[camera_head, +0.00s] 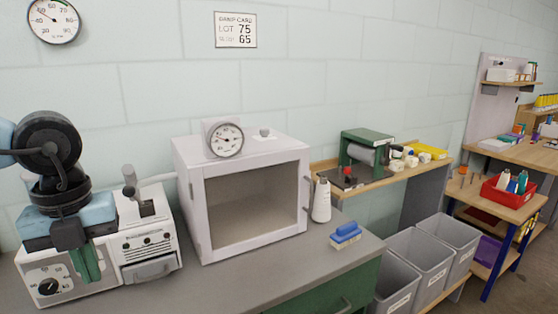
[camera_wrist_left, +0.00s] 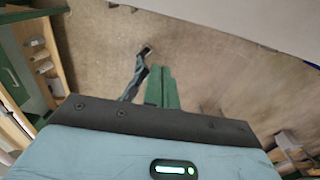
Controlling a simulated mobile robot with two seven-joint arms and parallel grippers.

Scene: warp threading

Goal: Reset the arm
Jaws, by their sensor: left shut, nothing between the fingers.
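My left arm comes in from the left in the head view. Its gripper (camera_head: 88,264) hangs with its green fingers pointing down in front of a white bench instrument (camera_head: 150,240) with knobs and a dial. The fingers are together and hold nothing. In the left wrist view the same green fingers (camera_wrist_left: 162,82) lie side by side over bare floor. The gripper body hides part of the instrument. My right gripper is not in view.
A white cabinet with a glass front (camera_head: 255,205) stands on the grey bench (camera_head: 235,285). Grey bins (camera_head: 420,252) and a red tray (camera_head: 508,192) are further right. The front bench middle is clear.

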